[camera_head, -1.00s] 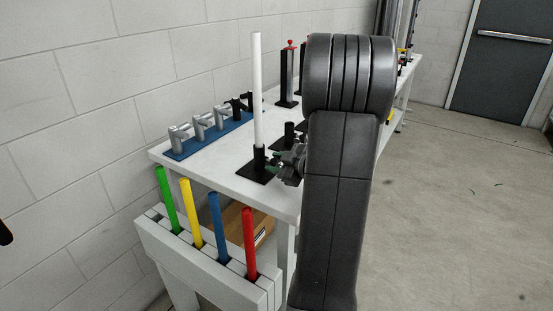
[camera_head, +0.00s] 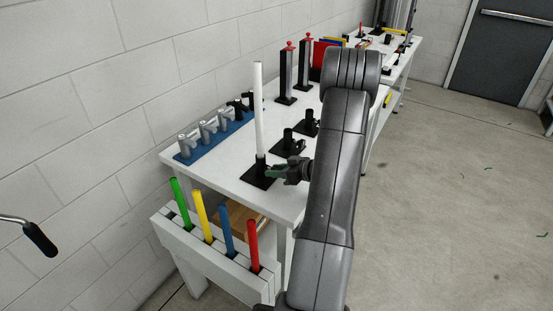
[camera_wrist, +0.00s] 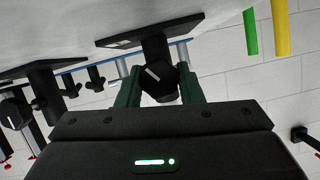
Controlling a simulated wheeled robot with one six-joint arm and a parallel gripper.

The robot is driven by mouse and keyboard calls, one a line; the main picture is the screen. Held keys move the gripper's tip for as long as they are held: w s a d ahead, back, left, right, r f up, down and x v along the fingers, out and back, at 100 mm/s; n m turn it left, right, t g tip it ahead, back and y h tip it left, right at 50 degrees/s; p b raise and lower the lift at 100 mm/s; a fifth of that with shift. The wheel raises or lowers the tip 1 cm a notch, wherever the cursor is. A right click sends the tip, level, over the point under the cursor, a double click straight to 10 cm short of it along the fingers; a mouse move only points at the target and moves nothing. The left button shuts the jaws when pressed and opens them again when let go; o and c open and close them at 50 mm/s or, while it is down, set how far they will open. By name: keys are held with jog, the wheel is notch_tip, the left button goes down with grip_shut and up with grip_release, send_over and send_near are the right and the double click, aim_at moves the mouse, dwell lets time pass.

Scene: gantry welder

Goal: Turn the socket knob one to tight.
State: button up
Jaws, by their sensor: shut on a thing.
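A black socket (camera_head: 260,166) on a square base stands near the front corner of the white table. A tall white tube (camera_head: 258,105) stands upright in it. In the wrist view, the socket's base (camera_wrist: 130,38) is at the top. Its black knob (camera_wrist: 160,80), marked with a tilted white line, points toward the wrist camera. My gripper (camera_wrist: 159,74) has its green fingers on both sides of the knob and is shut on it. In the head view, my gripper (camera_head: 274,171) reaches the socket from the right and hides most of the knob.
Two more black sockets (camera_head: 289,144) (camera_head: 306,123) stand behind, close to my arm. A blue strip (camera_head: 193,153) with several metal fittings lies along the wall side. A white rack (camera_head: 205,255) holds green, yellow, blue and red tubes in front. The floor at right is open.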

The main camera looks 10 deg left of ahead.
jog(key=m+p, duration=0.1)
jog(key=g+p, duration=0.1)
jog(key=p, duration=0.1)
jog(key=shift+r+m+y, duration=0.2)
jog(key=shift+m+y, duration=0.1)
jog(key=shift+m, duration=0.1)
jog(key=shift+w+f+m+g+y+p, duration=0.15)
jog(key=shift+m+g+y+p, duration=0.2)
jog(key=shift+m+p, duration=0.35)
jog(key=shift+s+f+m+g+y+p, duration=0.1)
jog(key=shift+m+g+y+p, duration=0.05)
jog(key=shift+m+g+p, duration=0.4)
jog(key=o, duration=1)
jog(key=shift+c, duration=0.2)
jog(key=shift+d, duration=0.15)
jog(key=b+v, duration=0.2)
jog(key=v, duration=1.1)
jog(key=shift+d+b, duration=0.3)
